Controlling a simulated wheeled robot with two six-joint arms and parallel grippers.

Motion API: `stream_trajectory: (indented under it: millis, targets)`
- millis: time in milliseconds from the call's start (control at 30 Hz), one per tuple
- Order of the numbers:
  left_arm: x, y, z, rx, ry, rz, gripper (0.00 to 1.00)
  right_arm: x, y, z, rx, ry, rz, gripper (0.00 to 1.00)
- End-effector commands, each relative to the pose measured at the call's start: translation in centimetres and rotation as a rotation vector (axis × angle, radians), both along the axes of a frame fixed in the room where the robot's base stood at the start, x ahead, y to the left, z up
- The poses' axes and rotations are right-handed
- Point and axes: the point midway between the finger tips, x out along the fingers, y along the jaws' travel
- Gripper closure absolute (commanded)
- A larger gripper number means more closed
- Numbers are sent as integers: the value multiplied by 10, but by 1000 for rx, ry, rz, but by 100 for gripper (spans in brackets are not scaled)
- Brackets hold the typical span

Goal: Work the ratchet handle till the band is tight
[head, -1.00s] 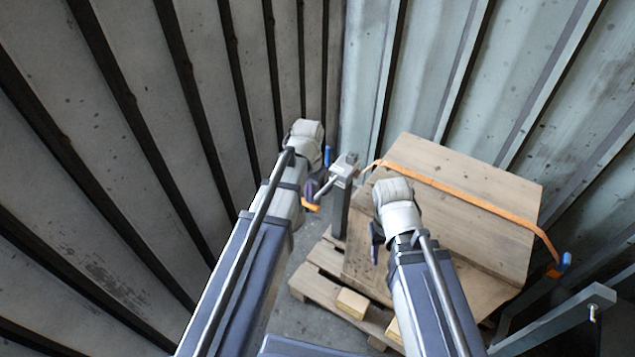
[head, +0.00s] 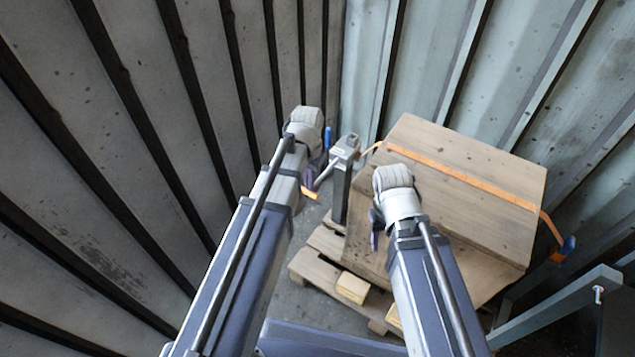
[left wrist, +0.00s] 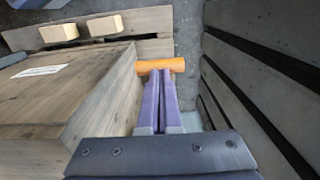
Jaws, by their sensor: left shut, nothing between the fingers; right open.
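The ratchet (head: 346,147) sits on top of a grey post in the head view. Its grey handle slopes down to the left and ends in an orange grip (head: 309,193). My left gripper (head: 309,180) is shut and empty at this grip. In the left wrist view its purple fingers (left wrist: 160,78) end at the orange grip (left wrist: 161,66), which lies across their tips; I cannot tell if they touch. The orange band (head: 455,180) runs from the ratchet across the wooden crate (head: 480,155). My right gripper (head: 376,228) is open in front of the crate, partly hidden by its wrist.
The crate stands on a wooden pallet (head: 318,283) with small wood blocks (head: 352,287). A blue piece (head: 328,136) is beside the ratchet, another (head: 565,247) at the band's far right end. A ribbed wall (head: 130,150) is close on the left. A grey bar (head: 560,305) stands front right.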

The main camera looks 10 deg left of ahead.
Motion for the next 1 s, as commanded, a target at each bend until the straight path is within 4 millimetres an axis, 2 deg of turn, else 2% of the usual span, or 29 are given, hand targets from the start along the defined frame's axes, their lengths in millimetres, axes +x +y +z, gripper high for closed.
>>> stream_trajectory:
  millis: [33,233,267,467,900,1000]
  targets:
    - [0,0,-19,0,-1,0,100,0,0,-19,-2,-1,1,50]
    - [0,0,-54,0,-1,0,100,1,-2,-54,-7,-3,4,50]
    - [0,0,-42,0,-1,0,100,1,-1,-42,-7,-3,3,50]
    - [0,0,-25,0,-1,0,100,1,-1,-25,-6,-2,2,50]
    - [0,0,54,0,0,0,100,0,1,54,5,1,-2,50]
    - [0,0,66,0,0,0,100,0,1,66,5,2,-1,50]
